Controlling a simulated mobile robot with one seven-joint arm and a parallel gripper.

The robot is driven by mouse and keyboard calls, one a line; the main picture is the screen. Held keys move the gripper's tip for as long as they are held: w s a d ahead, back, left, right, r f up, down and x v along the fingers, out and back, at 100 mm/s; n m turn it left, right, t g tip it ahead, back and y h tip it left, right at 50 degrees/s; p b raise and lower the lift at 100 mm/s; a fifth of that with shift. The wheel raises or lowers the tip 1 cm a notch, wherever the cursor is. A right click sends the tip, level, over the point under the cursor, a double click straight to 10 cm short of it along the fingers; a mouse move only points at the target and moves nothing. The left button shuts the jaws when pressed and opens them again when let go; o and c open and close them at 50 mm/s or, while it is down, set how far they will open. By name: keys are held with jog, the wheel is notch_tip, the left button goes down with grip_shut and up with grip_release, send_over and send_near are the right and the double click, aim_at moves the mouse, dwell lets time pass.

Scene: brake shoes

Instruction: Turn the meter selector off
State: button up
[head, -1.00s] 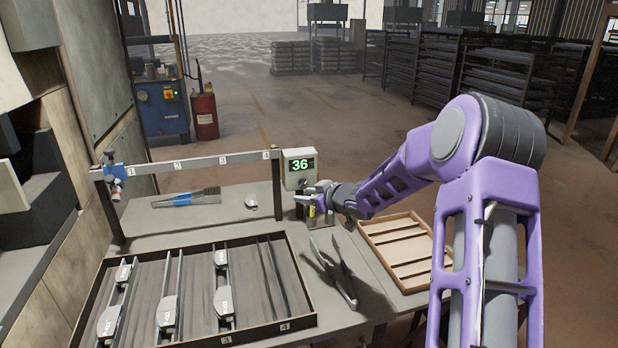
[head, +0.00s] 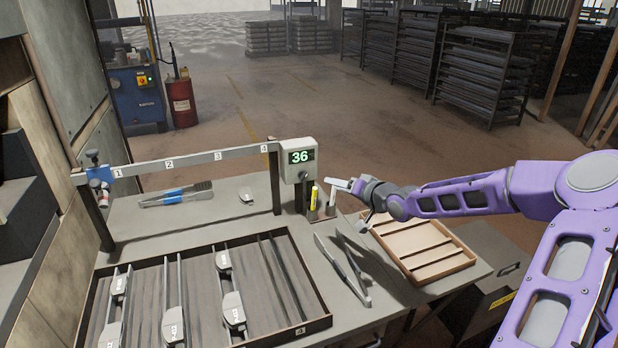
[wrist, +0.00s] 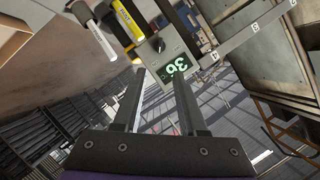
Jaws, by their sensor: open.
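The meter (head: 298,160) is a pale box on a dark post at the right end of the rail, with a green display reading 36. In the wrist view the meter's display (wrist: 175,67) appears upside down, with the dark round selector knob (wrist: 158,45) beside it. The knob's exact setting is too small to read. My gripper (head: 330,182) is just right of the meter and a little below its display, apart from it. In the wrist view my gripper (wrist: 160,88) has its two fingers spread with nothing between them; the meter lies beyond the fingertips.
A yellow marker (head: 314,196) and a white stick stand upright in a holder below the meter. Dark tongs (head: 345,270), a wooden tray (head: 455,262) and a large tray of brake shoes (head: 205,246) lie on the bench. A brush (head: 175,195) lies behind.

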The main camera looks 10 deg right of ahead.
aim_at(305, 176)
jog(key=x, duration=1.4)
grip_shut()
